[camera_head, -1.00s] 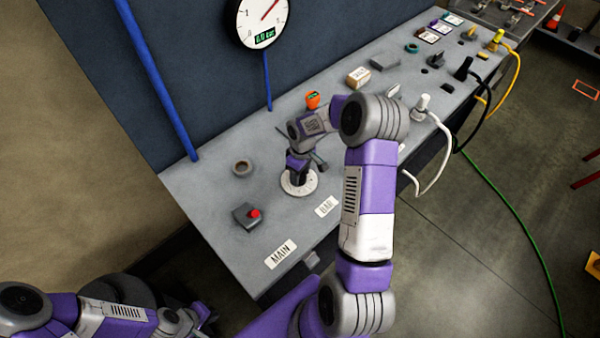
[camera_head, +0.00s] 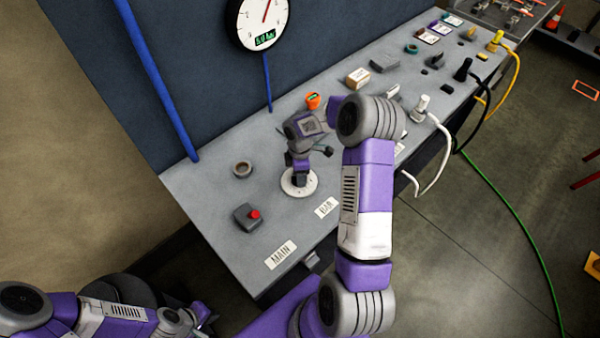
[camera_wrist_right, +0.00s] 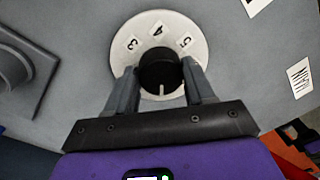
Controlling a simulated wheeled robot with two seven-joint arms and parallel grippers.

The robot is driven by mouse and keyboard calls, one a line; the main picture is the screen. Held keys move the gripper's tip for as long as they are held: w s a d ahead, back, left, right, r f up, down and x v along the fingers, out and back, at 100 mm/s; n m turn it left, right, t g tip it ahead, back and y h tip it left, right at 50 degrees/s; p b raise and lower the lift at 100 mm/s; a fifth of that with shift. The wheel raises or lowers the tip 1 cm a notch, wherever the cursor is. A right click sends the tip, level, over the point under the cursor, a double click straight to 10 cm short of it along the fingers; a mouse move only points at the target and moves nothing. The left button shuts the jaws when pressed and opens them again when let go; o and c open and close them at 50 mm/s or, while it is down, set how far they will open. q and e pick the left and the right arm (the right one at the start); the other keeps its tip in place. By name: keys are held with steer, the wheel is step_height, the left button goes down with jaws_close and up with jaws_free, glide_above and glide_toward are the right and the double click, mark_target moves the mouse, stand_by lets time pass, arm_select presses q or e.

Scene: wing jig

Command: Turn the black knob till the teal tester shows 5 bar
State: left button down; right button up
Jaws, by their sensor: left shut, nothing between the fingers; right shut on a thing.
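The black knob (camera_wrist_right: 158,72) sits on a round white dial plate (camera_wrist_right: 122,42) marked 3, 4 and 5; its white pointer line faces the bottom of the right wrist view. My right gripper (camera_wrist_right: 160,78) is shut on the knob, one finger on each side. In the head view my right gripper (camera_head: 299,180) is over the white plate and hides the knob. My left gripper (camera_head: 200,315) is shut and empty at the lower left, off the bench. I cannot identify a teal tester; a small teal ring (camera_head: 411,48) lies far along the bench.
A round wall gauge (camera_head: 258,20) has a needle pointing up, slightly right, and a small green display, hard to read. An orange item (camera_head: 313,101) stands behind my right arm.

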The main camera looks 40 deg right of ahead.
stand_by(0.3)
steer(key=o, duration=1)
steer(key=shift+w+d+r, duration=0.1)
steer(key=shift+w+r, duration=0.05)
steer(key=shift+r, duration=1.75)
steer(key=shift+w+r, duration=0.1)
steer(key=shift+r, duration=1.8)
